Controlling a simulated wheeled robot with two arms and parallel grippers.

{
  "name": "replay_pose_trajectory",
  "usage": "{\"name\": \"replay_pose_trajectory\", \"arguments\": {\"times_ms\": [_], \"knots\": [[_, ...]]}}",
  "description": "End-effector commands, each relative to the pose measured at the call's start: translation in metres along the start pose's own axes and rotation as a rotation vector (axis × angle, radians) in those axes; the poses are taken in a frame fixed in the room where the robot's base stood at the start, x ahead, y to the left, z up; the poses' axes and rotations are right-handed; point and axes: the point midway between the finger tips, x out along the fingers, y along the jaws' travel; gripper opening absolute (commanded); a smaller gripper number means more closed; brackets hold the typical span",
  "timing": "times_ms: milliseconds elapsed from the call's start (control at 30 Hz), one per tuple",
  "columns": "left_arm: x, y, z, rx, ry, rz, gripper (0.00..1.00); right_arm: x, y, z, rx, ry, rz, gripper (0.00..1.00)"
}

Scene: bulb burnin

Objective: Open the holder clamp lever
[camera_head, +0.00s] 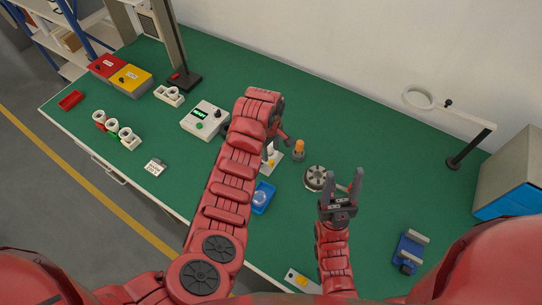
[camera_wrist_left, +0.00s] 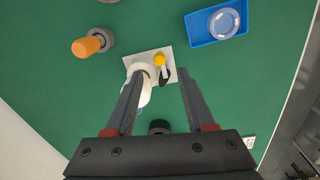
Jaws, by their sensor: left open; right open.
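The holder (camera_wrist_left: 138,68) is a white cylindrical body on a pale square plate, with a lever that has a yellow knob (camera_wrist_left: 159,59) and a dark base. In the head view the holder plate (camera_head: 271,161) is partly hidden by my left arm. My left gripper (camera_wrist_left: 160,85) is open and empty. In its wrist view its fingers frame the lever, with the left finger overlapping the white body; I cannot tell whether they touch. In the head view the left gripper (camera_head: 281,136) is beside the holder. My right gripper (camera_head: 342,180) is open and empty, right of the grey round fixture (camera_head: 315,178).
A blue tray (camera_head: 267,188) with a clear round part lies near the holder. An orange-topped peg (camera_head: 299,148) stands behind it. A control box (camera_head: 197,126) with a green display is to the left. A ring lamp (camera_head: 418,98) stands at the right. The green table between is largely clear.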

Motion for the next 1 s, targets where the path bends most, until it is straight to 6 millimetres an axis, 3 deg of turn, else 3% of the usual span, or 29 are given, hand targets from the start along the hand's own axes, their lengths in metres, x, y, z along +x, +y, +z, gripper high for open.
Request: {"name": "replay_pose_trajectory", "arguments": {"times_ms": [267, 467, 700, 1000], "knots": [[-0.054, 0.003, -0.001, 0.002, 0.005, 0.011, 0.55, -0.02, -0.001, 0.003, 0.0, 0.0, 0.0, 0.54], [-0.087, 0.001, 0.001, 0.0, 0.001, 0.001, 0.55, 0.001, 0.0, 0.0, 0.0, 0.0, 0.0, 0.54], [-0.107, 0.001, 0.001, 0.001, 0.001, 0.002, 0.55, 0.004, 0.0, -0.001, 0.0, 0.0, 0.0, 0.54], [-0.111, 0.001, 0.0, 0.0, 0.0, 0.003, 0.55, 0.004, 0.0, -0.001, 0.0, 0.0, 0.0, 0.54]]}}
